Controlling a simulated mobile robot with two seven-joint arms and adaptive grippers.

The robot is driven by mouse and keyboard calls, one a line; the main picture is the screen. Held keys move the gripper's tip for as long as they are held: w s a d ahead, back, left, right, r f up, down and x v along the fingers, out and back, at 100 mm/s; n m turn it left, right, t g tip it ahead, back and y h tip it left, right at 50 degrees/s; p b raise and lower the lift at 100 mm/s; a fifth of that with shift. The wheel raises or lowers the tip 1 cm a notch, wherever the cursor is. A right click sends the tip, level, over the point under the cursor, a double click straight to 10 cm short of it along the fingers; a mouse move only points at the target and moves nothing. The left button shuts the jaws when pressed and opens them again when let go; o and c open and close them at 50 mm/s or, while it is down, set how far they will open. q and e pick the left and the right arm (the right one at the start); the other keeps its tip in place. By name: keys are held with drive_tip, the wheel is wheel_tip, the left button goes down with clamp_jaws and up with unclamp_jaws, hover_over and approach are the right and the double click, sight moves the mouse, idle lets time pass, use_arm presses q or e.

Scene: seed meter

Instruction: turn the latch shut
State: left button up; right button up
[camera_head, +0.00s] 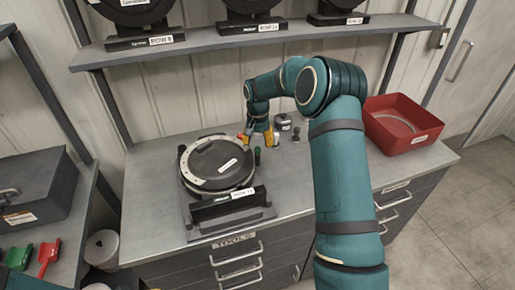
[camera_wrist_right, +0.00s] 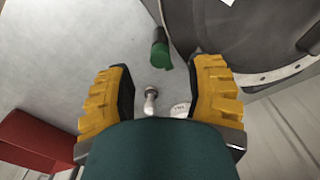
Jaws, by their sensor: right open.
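The seed meter (camera_head: 217,163) sits on the grey bench, its round dark lid on and a label across it. A green latch handle (camera_head: 257,155) stands at its right edge; it also shows in the right wrist view (camera_wrist_right: 160,55). A second dark handle (camera_head: 182,150) is at the meter's left edge. My right gripper (camera_head: 258,138) is at the back right of the meter, beside the green handle. In the right wrist view its yellow fingers (camera_wrist_right: 165,68) are wide apart, with the green handle ahead between the tips and nothing gripped. My left gripper is out of view.
A red bin (camera_head: 402,122) stands on the bench's right side. A small jar (camera_head: 283,122) and a small dark knob-shaped piece (camera_head: 296,131) are right of the gripper. A shelf (camera_head: 240,38) with more meters hangs above the back. The bench right of the meter is partly free.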

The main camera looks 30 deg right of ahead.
sight(258, 148)
drive_tip(key=shift+f, duration=1.85)
drive_tip(key=shift+c, duration=0.4)
clamp_jaws()
